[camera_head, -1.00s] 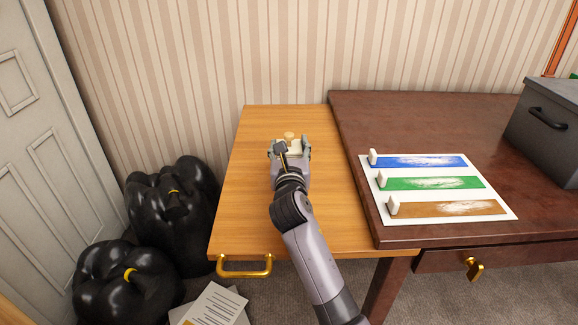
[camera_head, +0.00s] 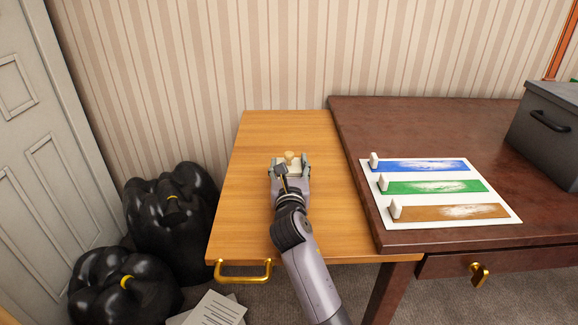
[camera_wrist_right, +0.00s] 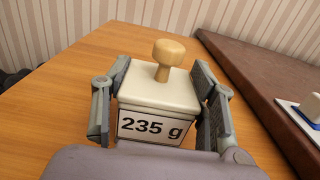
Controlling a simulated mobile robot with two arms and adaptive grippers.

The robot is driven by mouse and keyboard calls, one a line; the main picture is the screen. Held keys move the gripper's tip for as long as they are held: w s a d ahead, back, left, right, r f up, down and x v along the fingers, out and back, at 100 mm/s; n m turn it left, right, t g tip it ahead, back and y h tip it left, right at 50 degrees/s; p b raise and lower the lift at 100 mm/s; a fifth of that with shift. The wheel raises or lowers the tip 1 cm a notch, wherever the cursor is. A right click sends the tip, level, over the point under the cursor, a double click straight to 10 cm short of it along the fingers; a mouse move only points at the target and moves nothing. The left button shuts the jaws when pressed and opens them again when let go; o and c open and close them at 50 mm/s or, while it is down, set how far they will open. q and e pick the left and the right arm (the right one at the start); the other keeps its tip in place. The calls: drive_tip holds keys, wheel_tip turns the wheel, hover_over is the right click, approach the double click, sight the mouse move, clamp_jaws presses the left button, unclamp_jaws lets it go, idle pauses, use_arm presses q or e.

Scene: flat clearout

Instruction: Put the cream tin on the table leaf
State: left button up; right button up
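The cream tin (camera_wrist_right: 160,97) is a square pale box marked "235 g" with a round wooden knob. In the head view the tin (camera_head: 292,167) and right gripper (camera_head: 291,168) are over the middle of the light wooden table leaf (camera_head: 250,215). I cannot tell whether the tin's base touches the leaf; its underside is hidden. My left gripper is not in view.
The dark table (camera_head: 350,125) joins the leaf on the right, with a white board (camera_head: 440,221) of coloured strips and a grey box (camera_head: 547,130). Black bags (camera_head: 165,225) stand on the floor at left. The leaf around the tin is clear.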

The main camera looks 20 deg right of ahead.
drive_tip(key=o, duration=0.5)
drive_tip(key=shift+c, duration=0.2)
drive_tip(key=shift+r, duration=0.2)
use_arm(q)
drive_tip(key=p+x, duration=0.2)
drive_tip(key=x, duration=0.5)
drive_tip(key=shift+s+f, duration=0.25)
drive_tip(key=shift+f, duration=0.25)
use_arm(e)
drive_tip(key=v, duration=1.2)
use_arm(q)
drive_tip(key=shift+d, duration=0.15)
